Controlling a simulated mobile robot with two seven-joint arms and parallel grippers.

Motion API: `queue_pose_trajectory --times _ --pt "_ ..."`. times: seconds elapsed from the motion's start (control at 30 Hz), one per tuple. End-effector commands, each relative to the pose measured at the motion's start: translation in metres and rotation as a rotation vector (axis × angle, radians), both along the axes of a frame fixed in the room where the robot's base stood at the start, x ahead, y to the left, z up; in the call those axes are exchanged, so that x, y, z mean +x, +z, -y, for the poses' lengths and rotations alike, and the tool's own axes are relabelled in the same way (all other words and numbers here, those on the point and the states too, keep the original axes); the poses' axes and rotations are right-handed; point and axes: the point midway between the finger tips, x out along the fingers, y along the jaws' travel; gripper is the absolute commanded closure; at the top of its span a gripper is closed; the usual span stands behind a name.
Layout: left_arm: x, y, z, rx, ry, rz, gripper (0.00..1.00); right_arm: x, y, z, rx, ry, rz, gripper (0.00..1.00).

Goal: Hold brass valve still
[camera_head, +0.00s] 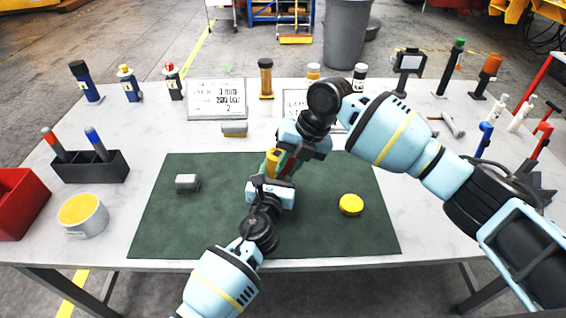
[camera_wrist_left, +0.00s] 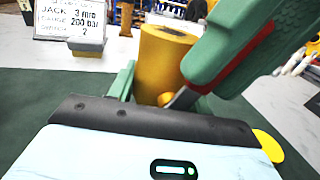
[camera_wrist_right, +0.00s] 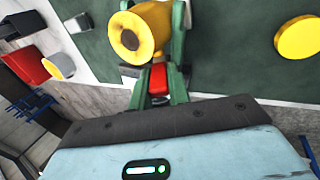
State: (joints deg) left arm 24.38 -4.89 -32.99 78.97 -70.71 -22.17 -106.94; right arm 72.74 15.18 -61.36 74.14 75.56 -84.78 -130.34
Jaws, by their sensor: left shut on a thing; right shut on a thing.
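The brass valve (camera_head: 272,160) is a yellow cylinder held above the green mat, with a red part at its side. It shows close up in the left wrist view (camera_wrist_left: 163,60), and its round end with a dark hole shows in the right wrist view (camera_wrist_right: 137,35). My left gripper (camera_head: 270,174) is shut on the valve's body from the front. My right gripper (camera_head: 289,163) comes in from the upper right, its green fingers closed around the red part (camera_wrist_right: 158,78). The fingers partly hide the valve in the head view.
The green mat (camera_head: 220,225) bears a grey block (camera_head: 187,183) and a yellow disc (camera_head: 351,205). A pen holder (camera_head: 90,167), a yellow-topped cup (camera_head: 83,215) and a red bin (camera_head: 18,203) stand at left. Bottles, signs (camera_head: 217,99) and tools line the back and right.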

Motion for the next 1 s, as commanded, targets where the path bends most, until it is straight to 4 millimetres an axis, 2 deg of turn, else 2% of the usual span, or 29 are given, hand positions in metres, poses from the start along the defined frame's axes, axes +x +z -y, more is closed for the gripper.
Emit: queue_pose_trajectory --times 0.4,0.97,1.0 --pt "0.000 -0.002 0.000 0.002 0.001 -0.003 0.95 -0.001 -0.008 0.011 0.220 0.001 -0.008 1.00" --pt "0.000 -0.002 -0.001 0.001 0.001 -0.003 0.95 -0.001 -0.008 0.013 0.258 0.002 -0.006 1.00" --pt "0.000 -0.002 -0.001 0.001 0.002 -0.003 0.95 -0.001 -0.009 0.013 0.258 0.002 -0.006 0.81"
